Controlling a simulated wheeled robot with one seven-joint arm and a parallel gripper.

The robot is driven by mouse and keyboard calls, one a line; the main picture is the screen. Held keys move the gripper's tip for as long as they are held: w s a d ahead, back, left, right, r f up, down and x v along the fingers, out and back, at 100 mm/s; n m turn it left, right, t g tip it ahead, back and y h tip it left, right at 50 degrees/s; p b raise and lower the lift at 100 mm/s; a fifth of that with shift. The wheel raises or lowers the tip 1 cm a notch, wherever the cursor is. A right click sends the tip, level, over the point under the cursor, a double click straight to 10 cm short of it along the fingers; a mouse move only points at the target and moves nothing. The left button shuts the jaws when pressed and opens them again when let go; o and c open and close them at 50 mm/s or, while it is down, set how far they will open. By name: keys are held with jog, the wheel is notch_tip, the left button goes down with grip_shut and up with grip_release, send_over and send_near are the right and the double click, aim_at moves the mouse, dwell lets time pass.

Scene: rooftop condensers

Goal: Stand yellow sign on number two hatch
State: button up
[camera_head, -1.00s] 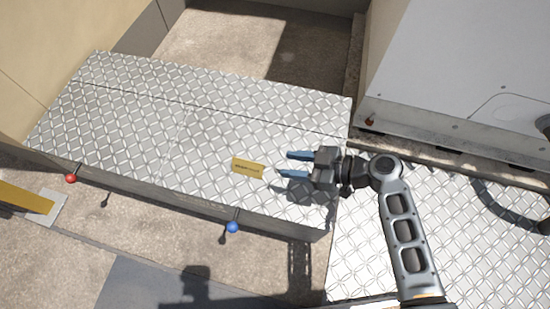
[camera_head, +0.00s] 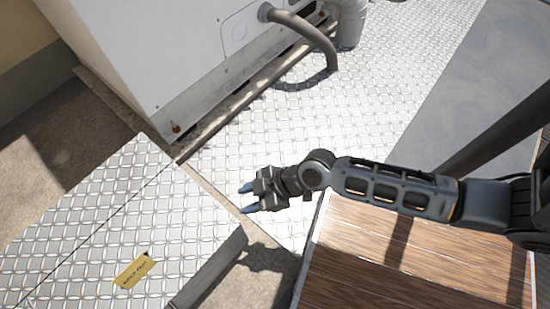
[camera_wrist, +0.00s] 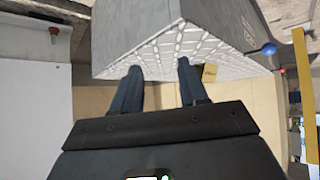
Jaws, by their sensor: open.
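The yellow sign (camera_head: 134,270) with dark lettering is on the raised diamond-plate top (camera_head: 75,240) at the lower left of the head view. My gripper (camera_head: 243,198) is open and empty, beyond the right edge of the raised top, and does not touch the sign. In the wrist view its two fingers (camera_wrist: 160,66) point toward the plate's corner, with nothing between them. I cannot read any hatch number.
A white condenser cabinet (camera_head: 170,50) with a grey hose (camera_head: 305,32) stands at the back. A diamond-plate walkway (camera_head: 350,105) is clear in the middle. A wood-topped surface (camera_head: 400,265) lies lower right. A blue knob (camera_wrist: 269,48) and red knob (camera_wrist: 282,70) show in the wrist view.

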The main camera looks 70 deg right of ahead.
jog(key=s+d+r+m+t+h, duration=0.3)
jog(key=s+r+m+h, duration=0.1)
jog(key=s+r, duration=0.7)
jog(key=s+a+r+m+t, duration=0.1)
jog(key=r, duration=0.7)
jog(key=s+a+r+m+t, duration=0.1)
jog(key=s+r+t, duration=0.1)
jog(key=r, duration=0.5)
jog(key=shift+s+a+r+t, duration=0.2)
jog(key=shift+s+r+t, duration=0.1)
jog(key=shift+r, duration=0.1)
jog(key=shift+a, duration=0.1)
